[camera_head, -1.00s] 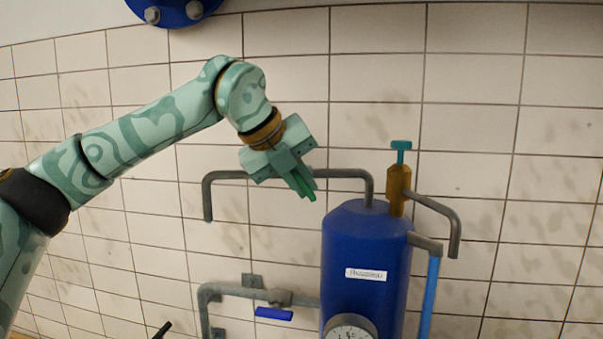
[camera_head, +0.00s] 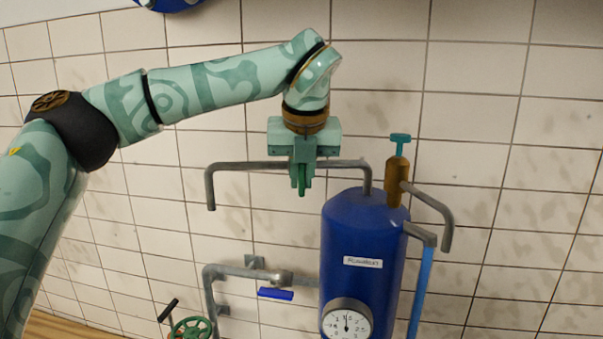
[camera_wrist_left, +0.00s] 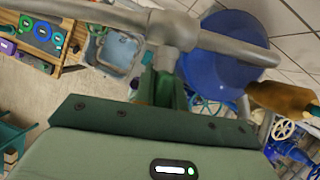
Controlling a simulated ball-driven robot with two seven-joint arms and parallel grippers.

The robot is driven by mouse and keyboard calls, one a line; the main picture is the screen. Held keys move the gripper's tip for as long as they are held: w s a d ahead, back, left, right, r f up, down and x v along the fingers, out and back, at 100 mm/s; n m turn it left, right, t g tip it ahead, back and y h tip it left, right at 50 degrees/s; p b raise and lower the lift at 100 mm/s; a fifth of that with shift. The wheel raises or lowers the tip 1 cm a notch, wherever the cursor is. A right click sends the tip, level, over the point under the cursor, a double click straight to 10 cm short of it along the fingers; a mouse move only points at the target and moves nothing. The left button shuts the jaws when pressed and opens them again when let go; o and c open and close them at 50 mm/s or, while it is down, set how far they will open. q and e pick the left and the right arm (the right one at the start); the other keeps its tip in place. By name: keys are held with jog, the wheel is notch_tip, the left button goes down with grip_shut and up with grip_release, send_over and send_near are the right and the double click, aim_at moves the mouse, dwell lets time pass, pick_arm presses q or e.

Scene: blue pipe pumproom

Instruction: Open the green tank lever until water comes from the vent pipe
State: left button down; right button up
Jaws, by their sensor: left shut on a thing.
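The blue tank (camera_head: 362,235) stands right of centre, with a white label on its front. A grey pipe (camera_head: 245,166) rises from its top, runs left and bends down to an open end; no water shows there. My left gripper (camera_head: 301,182) points down in front of this pipe, shut on the green lever (camera_head: 302,192). Only the lever's lower tip shows, pointing down. In the left wrist view the lever (camera_wrist_left: 164,88) lies below the pipe's valve body (camera_wrist_left: 165,53), mostly hidden by my gripper. My right gripper is not in view.
A brass valve (camera_head: 397,180) with a teal T-handle and grey spout stands on the tank's right. A light-blue tube (camera_head: 420,290) hangs beside it. Below are a pressure gauge (camera_head: 347,322), a blue lever (camera_head: 275,294) on a lower pipe, and a green handwheel (camera_head: 192,328).

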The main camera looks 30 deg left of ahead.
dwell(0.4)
pick_arm(q)
jog(key=c, duration=1.5)
grip_release()
jog(key=shift+s+r, duration=0.1)
jog(key=shift+r, duration=0.3)
jog(key=b+v, duration=0.1)
jog(key=v, duration=1)
jog(key=shift+d, duration=0.1)
